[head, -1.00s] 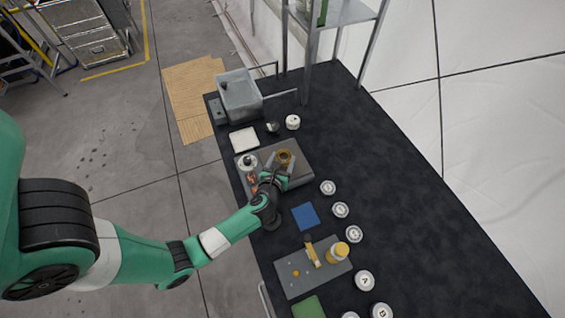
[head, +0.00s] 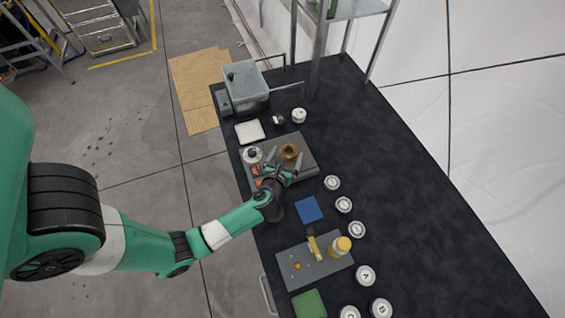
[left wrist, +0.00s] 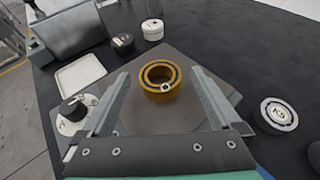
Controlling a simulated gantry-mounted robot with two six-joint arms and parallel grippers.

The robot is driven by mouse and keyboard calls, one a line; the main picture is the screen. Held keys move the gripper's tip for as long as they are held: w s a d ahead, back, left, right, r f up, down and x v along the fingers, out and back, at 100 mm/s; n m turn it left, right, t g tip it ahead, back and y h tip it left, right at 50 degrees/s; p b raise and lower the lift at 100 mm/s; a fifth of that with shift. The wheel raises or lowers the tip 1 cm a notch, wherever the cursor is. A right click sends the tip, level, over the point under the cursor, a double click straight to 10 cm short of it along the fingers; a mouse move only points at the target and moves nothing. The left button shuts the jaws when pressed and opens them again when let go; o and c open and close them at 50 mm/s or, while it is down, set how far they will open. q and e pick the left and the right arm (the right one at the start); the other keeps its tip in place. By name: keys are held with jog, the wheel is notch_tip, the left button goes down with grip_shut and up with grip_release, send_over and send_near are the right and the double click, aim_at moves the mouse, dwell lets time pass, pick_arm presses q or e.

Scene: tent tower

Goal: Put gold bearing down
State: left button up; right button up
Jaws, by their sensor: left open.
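The gold bearing (head: 289,152), a thick brass-coloured ring, lies flat on a grey plate (head: 306,160) near the table's left edge. It also shows in the left wrist view (left wrist: 160,80), with a small pale round piece at its near rim. My left gripper (head: 282,162) is open, its two fingers spread wide on either side of the bearing. In the left wrist view the fingers (left wrist: 158,92) show clear gaps to the ring and do not touch it. My right gripper is in neither view.
A grey bin (head: 246,82) and a white tray (head: 250,131) stand behind the plate. Several white discs (head: 332,183) line the right side. A blue pad (head: 309,209) and a grey board (head: 312,266) with a yellow-capped bottle lie nearer. The table's right part is clear.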

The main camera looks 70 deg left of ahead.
pick_arm(q)
jog(key=p+v, duration=0.1)
jog(key=v, duration=1)
jog(key=shift+p, duration=0.4)
jog(key=shift+d, duration=0.1)
